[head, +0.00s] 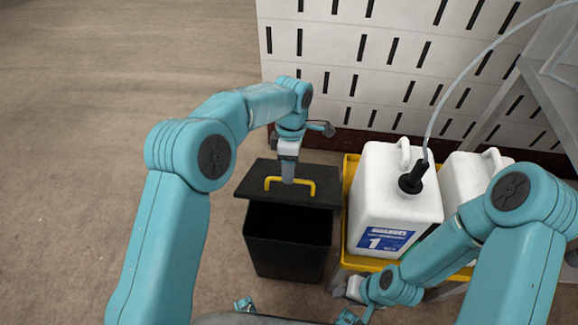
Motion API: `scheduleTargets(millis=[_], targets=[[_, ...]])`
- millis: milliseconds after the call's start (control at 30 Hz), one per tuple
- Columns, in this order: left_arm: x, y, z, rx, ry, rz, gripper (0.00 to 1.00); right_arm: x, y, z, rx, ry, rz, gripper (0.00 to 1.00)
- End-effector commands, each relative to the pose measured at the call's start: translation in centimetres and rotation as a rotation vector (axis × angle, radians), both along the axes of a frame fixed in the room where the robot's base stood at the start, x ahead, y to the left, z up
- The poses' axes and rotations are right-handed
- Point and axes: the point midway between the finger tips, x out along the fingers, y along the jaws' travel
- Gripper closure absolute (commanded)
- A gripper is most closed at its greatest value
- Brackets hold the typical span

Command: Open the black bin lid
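The black bin (288,262) stands on the floor in the middle of the head view, with part of its dark opening showing at the near side. Its flat black lid (262,176) lies over the far part of the opening; whether it is raised or slid back is hard to tell. A yellow handle (305,183) is on the lid. My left gripper (288,181) points down at the handle's middle and appears shut on it; its fingertips are small. My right gripper (350,291) is low, right of the bin, its fingers unclear.
White jugs, one labelled 1 (377,210), stand in a yellow tray (350,172) right of the bin. A black cap with a clear hose (433,122) tops the front jug. A white slotted wall (330,68) is behind. The floor at left is clear.

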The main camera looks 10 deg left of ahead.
Motion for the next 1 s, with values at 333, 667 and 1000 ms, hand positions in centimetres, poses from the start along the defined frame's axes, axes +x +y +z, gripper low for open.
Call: scheduleTargets(millis=[333, 667, 1000], targets=[[0.24, 0.12, -0.16, 0.001, -0.01, -0.001, 0.62, 0.02, 0.0, -0.07, 0.0, 0.0, 0.0, 0.58], [0.23, 0.1, -0.08, 0.001, -0.011, -0.002, 0.62, 0.03, 0.0, -0.03, 0.0, -0.001, 0.0, 0.58], [0.22, 0.08, -0.04, 0.0, -0.011, -0.003, 0.62, 0.03, 0.0, -0.02, 0.0, -0.001, 0.0, 0.58]])
